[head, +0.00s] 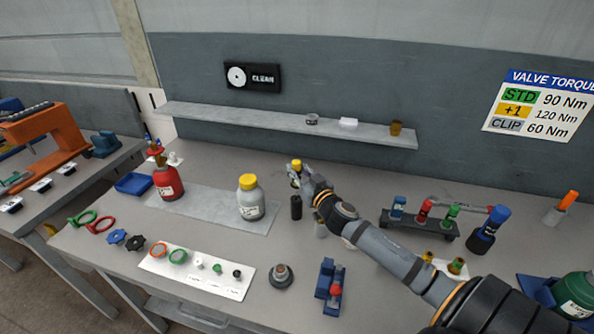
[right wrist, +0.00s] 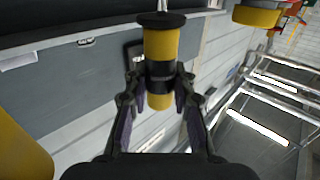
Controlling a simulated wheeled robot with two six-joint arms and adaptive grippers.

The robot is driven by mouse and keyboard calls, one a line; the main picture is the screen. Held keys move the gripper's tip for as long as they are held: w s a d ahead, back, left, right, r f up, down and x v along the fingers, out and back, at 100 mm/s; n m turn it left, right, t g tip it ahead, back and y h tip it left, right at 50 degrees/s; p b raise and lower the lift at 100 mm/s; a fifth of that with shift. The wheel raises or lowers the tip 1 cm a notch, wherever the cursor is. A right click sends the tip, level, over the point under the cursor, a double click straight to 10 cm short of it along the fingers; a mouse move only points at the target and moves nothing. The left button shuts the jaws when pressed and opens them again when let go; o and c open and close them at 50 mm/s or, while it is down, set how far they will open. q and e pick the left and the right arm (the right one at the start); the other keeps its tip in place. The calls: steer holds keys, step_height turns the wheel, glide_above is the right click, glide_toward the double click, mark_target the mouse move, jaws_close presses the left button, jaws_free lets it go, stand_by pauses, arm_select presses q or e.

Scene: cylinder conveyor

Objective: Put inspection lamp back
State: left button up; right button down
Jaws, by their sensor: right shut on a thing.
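The inspection lamp, a yellow cylinder with a black band and a black end, is between the fingers of my right gripper (right wrist: 160,95) in the right wrist view (right wrist: 160,48). The gripper is shut on it around the black band. In the head view, the lamp's yellow end (head: 296,163) shows above the workbench, at the tip of my right gripper (head: 299,177). A small black upright cylinder (head: 296,207) is just below it in the picture; I cannot tell if it is the lamp's holder. My left gripper is not in view.
A white bottle with yellow cap (head: 250,203) and a red bottle (head: 167,182) stand on a grey mat (head: 205,207). A wall shelf (head: 260,122) is behind. A dark rack (head: 420,226) with coloured parts stands to the right. A white parts card (head: 235,288) lies in front.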

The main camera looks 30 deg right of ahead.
mark_target(297, 162)
steer(key=shift+f+b, duration=0.75)
steer(key=shift+f, duration=0.15)
steer(key=c, duration=1)
jaws_free()
steer(key=shift+c, duration=0.2)
step_height(297, 162, up, 6)
steer(key=p, duration=0.5)
steer(key=shift+r+p, duration=0.15)
steer(key=shift+p, duration=0.15)
